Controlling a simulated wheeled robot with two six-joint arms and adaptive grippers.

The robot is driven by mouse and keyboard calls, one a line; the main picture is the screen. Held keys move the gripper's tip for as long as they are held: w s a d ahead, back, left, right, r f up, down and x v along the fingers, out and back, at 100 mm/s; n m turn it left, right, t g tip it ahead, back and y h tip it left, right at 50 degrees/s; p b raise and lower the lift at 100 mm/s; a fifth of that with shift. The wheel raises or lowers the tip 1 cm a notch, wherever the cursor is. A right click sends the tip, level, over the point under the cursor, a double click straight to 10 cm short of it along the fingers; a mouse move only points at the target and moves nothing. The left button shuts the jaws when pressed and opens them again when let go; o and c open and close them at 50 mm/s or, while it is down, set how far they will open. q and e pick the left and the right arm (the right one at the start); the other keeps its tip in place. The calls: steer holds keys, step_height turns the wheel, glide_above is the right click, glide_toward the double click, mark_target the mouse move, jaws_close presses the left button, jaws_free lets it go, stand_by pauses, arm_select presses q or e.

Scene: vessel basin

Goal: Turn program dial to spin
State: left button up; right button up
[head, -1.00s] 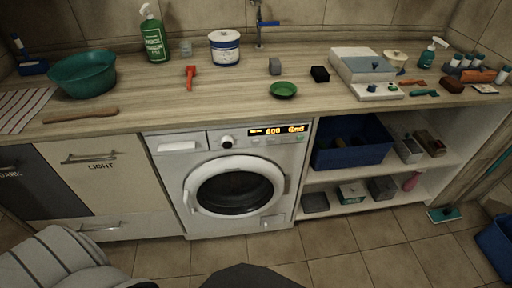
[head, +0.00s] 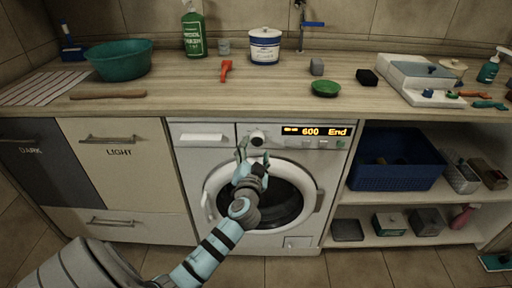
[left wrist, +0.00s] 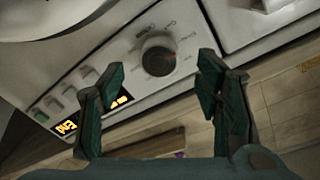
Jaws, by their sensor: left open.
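The program dial (head: 257,138) is a round knob on the washing machine's front panel, left of the lit display (head: 314,131), which reads "600 End". My left gripper (head: 254,152) is in front of the panel, just below the dial in the head view. In the left wrist view its two fingers (left wrist: 160,85) are spread, with the dial beyond and between them. Contact is not visible. My right gripper is not in view.
The closed round door (head: 277,226) is below the panel, partly hidden by my left arm. The detergent drawer (head: 203,136) is left of the dial. The wooden counter (head: 190,100) overhangs above, with a green dish (head: 325,88) on it. An open shelf with a blue basket (head: 394,177) is at right.

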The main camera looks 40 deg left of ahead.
mark_target(256, 142)
arm_select(q)
steer(key=x, duration=0.3)
steer(key=shift+w+a, duration=0.2)
steer(key=shift+w, duration=0.1)
steer(key=c, duration=1.2)
steer(key=shift+o, duration=0.2)
steer(key=shift+m, duration=0.3)
